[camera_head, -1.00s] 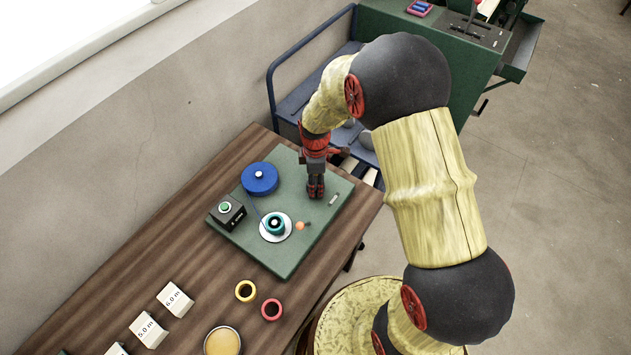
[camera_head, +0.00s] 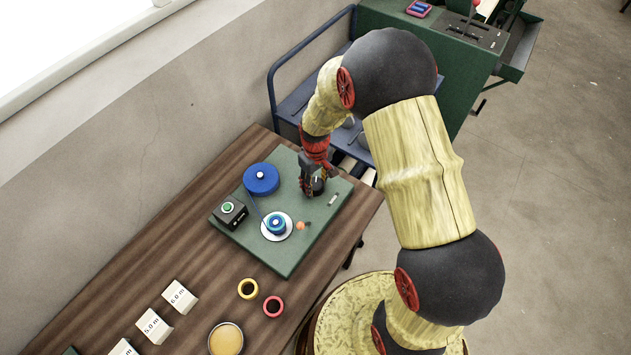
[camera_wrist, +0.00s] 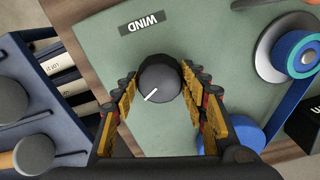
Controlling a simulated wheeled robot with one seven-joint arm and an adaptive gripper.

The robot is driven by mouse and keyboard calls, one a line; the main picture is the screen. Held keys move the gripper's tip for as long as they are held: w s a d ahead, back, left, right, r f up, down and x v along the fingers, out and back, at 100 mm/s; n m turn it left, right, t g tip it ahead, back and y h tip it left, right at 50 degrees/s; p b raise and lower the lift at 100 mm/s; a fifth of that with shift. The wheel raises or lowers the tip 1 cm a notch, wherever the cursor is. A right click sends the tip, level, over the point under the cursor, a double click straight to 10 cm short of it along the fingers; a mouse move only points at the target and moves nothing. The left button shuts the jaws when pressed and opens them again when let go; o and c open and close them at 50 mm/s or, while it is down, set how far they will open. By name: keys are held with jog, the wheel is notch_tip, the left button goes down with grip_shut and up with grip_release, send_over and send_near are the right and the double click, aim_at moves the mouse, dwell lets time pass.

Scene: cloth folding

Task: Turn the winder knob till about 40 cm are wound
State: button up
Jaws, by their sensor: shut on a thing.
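The winder knob (camera_wrist: 160,78) is black and round with a white pointer line, and stands beside a "WIND" label (camera_wrist: 146,24) in the wrist view. My gripper (camera_head: 315,188) has its fingers on both sides of the knob and is shut on it. The ribbon runs to the large blue supply reel (camera_head: 261,179). All stand on the green board (camera_head: 285,265). The wound length cannot be read.
A black box with a green button (camera_head: 229,211) and a small orange part (camera_head: 301,225) are on the board. Yellow (camera_head: 248,288) and red (camera_head: 273,306) rings, a round dish (camera_head: 226,339) and several marked white blocks (camera_head: 179,297) lie nearer. A blue cart (camera_head: 290,95) stands behind.

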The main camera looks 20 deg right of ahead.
jog(key=m, duration=0.4)
jog(key=shift+m+p, duration=0.3)
jog(key=shift+p, duration=0.1)
jog(key=m, duration=0.4)
jog(key=shift+m+p, duration=0.3)
jog(key=m, duration=0.4)
jog(key=shift+m+p, duration=0.45)
jog(key=shift+m, duration=1.65)
jog(key=o, duration=1.1)
jog(key=shift+c, duration=0.2)
jog(key=shift+o, duration=0.5)
jog(key=shift+r, duration=0.1)
